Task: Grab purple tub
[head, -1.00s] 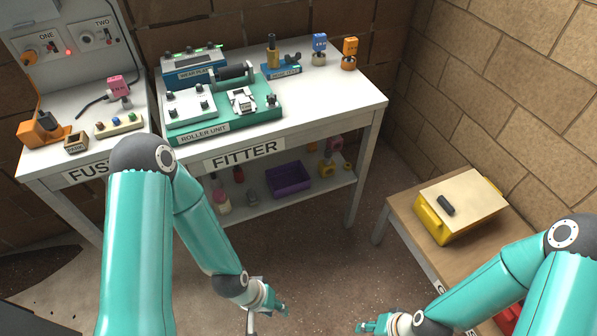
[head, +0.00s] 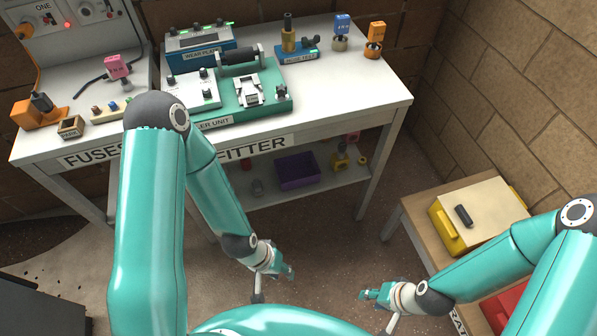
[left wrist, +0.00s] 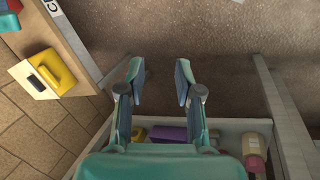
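The purple tub (head: 297,171) sits on the lower shelf under the fitter table in the head view. It is an open-topped box. It also shows in the left wrist view (left wrist: 168,134), partly hidden behind my gripper. My left gripper (head: 289,272) is in front of and below the shelf, apart from the tub. In the left wrist view its two fingers (left wrist: 158,75) are spread with nothing between them. My right gripper (head: 366,294) is over the floor to the right, away from the tub; its finger opening is too small to tell.
The lower shelf (head: 330,178) also holds yellow, pink and red items beside the tub. The white fitter tabletop (head: 345,90) is above it, with a table leg (head: 374,185) to the right. A wooden bench (head: 415,222) with a yellow case (head: 482,212) stands at right. The floor between is clear.

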